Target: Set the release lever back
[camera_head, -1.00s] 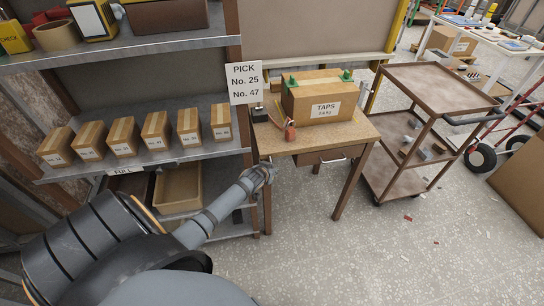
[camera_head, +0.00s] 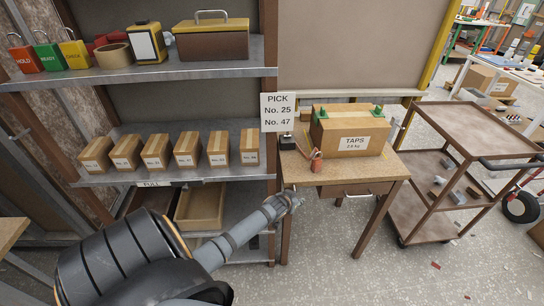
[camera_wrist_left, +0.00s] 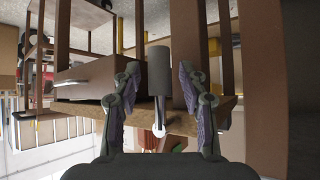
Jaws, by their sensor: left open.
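In the left wrist view, which looks upside down, a grey cylindrical grip (camera_wrist_left: 158,72) on a thin rod with a pale round end (camera_wrist_left: 158,130) sits between the fingers; it looks like the release lever. My left gripper (camera_wrist_left: 160,85) is open, with one finger on each side of the grip and visible gaps. My right gripper is not in view.
A shelf rack (camera_head: 200,172) with cartons stands on the left.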

